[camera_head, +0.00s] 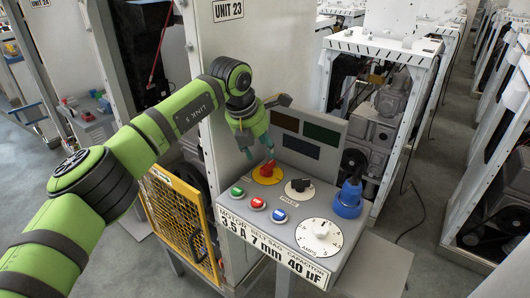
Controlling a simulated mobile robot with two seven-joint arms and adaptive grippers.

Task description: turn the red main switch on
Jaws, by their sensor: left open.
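The red main switch (267,169) is a red knob on a yellow round plate at the back left of the sloped grey control panel (298,233). My left arm comes in from the left, and its green gripper (258,152) points down just above the red switch. The gripper is open and holds nothing. One fingertip shows close to the top of the knob; I cannot tell whether it touches. My right gripper is not in view.
A black knob (300,186) sits right of the switch. Green (236,191), blue (279,215) and red buttons and a white dial (319,236) lie in front. A blue plug (349,198) stands at the right. A yellow mesh guard (181,221) is at the left.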

